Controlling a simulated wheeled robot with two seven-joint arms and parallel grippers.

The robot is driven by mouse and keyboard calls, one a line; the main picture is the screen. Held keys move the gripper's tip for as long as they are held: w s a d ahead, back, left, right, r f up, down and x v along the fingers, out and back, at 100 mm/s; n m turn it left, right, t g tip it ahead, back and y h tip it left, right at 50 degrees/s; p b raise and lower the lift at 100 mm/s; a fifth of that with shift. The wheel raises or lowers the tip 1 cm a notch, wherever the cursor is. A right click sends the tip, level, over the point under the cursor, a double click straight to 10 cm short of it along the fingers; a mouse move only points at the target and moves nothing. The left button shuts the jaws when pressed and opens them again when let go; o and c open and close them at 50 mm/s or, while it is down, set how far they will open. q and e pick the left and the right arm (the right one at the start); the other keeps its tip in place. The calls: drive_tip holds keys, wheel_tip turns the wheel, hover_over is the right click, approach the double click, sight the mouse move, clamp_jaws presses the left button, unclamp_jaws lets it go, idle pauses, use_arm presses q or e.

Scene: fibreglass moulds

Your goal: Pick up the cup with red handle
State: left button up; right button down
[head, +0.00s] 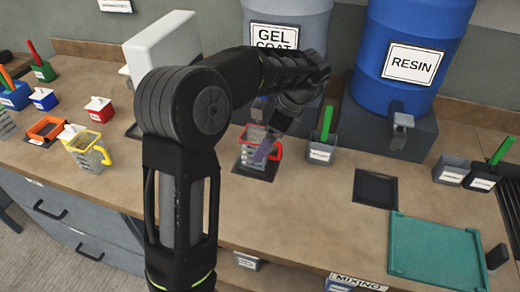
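The cup with the red handle (248,160) is a clear cup with pale markings. It stands upright on a small dark mat (262,174) on the bench below the gel coat drum. Its red handle shows on the right side. My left gripper (263,137) points down at the cup from above, its fingers overlapping the cup's upper part in the head view. Whether the fingers touch the cup or are closed cannot be made out. My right gripper is not in view.
A cup with a yellow handle (86,156) stands at left near red and blue containers. The gel coat drum (288,22) and blue resin drum (412,38) stand behind. A grey holder with a green-handled tool (326,124) is close right of the cup. A teal tray (437,250) lies front right.

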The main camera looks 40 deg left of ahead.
use_arm(q)
drive_tip(key=shift+f, duration=0.2)
drive_tip(key=p+x, duration=0.1)
drive_tip(key=x, duration=0.4)
drive_tip(key=shift+w+a, duration=0.1)
drive_tip(key=shift+c, duration=0.4)
drive_tip(key=c, duration=1.7)
drive_tip(key=shift+c, duration=0.2)
drive_tip(key=shift+r, duration=0.1)
